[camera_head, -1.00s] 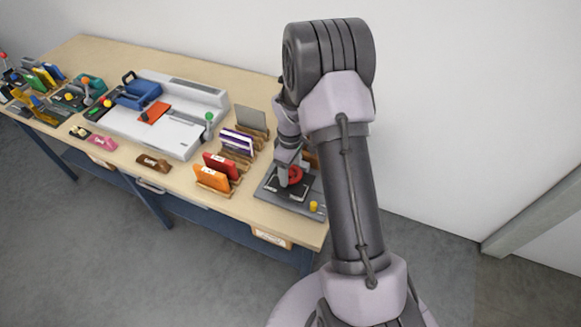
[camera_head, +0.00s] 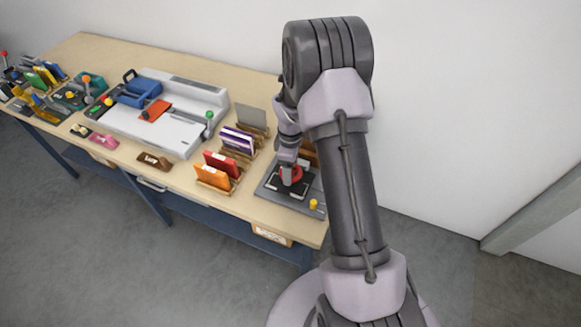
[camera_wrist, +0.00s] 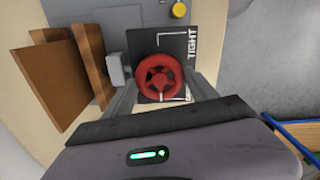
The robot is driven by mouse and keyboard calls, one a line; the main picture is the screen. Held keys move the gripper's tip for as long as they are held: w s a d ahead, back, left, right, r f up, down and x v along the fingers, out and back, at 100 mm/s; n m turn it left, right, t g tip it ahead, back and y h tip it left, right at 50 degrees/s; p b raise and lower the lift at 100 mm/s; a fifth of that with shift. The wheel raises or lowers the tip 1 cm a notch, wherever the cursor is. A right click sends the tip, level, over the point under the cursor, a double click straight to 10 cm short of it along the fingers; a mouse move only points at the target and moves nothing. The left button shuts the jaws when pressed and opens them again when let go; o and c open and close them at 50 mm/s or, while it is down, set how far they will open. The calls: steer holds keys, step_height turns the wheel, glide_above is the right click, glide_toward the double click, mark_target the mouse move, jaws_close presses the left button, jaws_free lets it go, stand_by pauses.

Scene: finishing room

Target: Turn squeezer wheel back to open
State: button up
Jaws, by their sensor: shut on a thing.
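The red squeezer wheel (camera_wrist: 160,78) is spoked and sits on a black plate (camera_wrist: 178,45) marked TIGHT along its right side in the wrist view. A second label at the plate's lower edge is mostly hidden. A white mark shows at the wheel's near rim. My gripper (camera_wrist: 161,84) is shut on the wheel, with a grey finger on its left and right sides. In the head view the wheel (camera_head: 291,174) shows under my gripper (camera_head: 289,166), which covers part of it. The squeezer's grey base (camera_head: 272,190) is near the bench's right end.
A yellow knob (camera_head: 313,204) stands on the base's front corner. Wooden racks with an orange packet (camera_head: 212,177), a red packet (camera_head: 221,163) and purple-white ones (camera_head: 237,139) stand left of the squeezer. Brown boards (camera_wrist: 70,75) are close beside my left finger in the wrist view.

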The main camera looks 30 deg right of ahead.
steer(key=o, duration=1.4)
steer(key=shift+c, duration=0.2)
step_height(320, 180, up, 17)
steer(key=p, duration=0.3)
steer(key=shift+r, duration=0.2)
